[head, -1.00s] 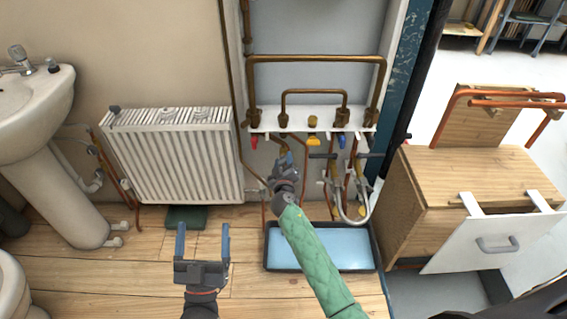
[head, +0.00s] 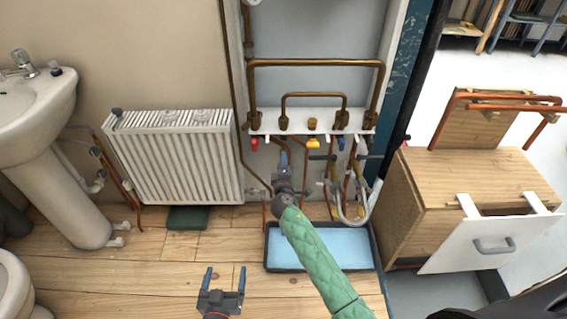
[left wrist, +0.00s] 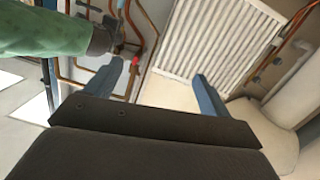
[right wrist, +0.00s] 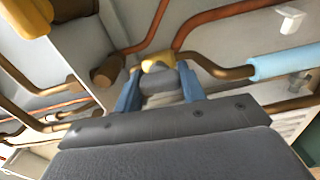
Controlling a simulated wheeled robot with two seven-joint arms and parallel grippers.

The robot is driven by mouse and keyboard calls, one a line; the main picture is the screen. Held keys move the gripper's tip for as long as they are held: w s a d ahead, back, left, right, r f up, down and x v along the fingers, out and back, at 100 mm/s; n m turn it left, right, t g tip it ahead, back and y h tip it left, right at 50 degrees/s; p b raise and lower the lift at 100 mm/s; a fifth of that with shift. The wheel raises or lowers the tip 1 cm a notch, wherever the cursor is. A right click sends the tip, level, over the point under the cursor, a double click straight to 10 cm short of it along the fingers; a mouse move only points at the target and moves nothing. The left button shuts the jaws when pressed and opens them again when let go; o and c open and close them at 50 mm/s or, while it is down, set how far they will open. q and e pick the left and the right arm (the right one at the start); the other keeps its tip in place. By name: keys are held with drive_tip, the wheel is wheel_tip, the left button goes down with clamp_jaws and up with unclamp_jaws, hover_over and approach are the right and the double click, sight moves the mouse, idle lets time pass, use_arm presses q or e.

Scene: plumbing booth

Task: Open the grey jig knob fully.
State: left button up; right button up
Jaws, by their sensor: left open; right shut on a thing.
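The grey jig knob (right wrist: 160,84) sits between the blue fingers of my right gripper (right wrist: 160,92) in the right wrist view. The gripper is shut on it. A yellow fitting (right wrist: 158,63) shows just behind the knob. In the head view my right gripper (head: 284,162) is among the pipes below the white manifold shelf, and it hides the knob there. My left gripper (head: 226,278) is open and empty over the wooden floor at the bottom of the head view. In the left wrist view its fingers (left wrist: 165,78) are spread wide with nothing between them.
A white radiator (head: 172,158) stands left of the pipes, and a sink (head: 45,150) is further left. A blue tray (head: 320,248) lies below my right arm. A wooden cabinet (head: 400,210) stands on the right. The floor around my left gripper is clear.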

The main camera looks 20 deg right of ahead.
use_arm(q)
drive_tip(key=shift+s+f+g, duration=0.3)
drive_tip(key=shift+f, duration=0.55)
drive_tip(key=shift+s+f+g, duration=0.25)
drive_tip(key=shift+f+g, duration=0.05)
drive_tip(key=shift+f, duration=0.55)
use_arm(e)
drive_tip(key=shift+n, duration=0.4)
drive_tip(key=o, duration=1)
drive_tip(key=shift+s, duration=0.1)
use_arm(q)
drive_tip(key=shift+w+r, duration=0.35)
drive_tip(key=shift+r, duration=0.4)
use_arm(e)
drive_tip(key=v, duration=0.7)
drive_tip(key=shift+s+a, duration=0.2)
drive_tip(key=shift+s, duration=0.1)
use_arm(q)
drive_tip(key=shift+f, duration=0.1)
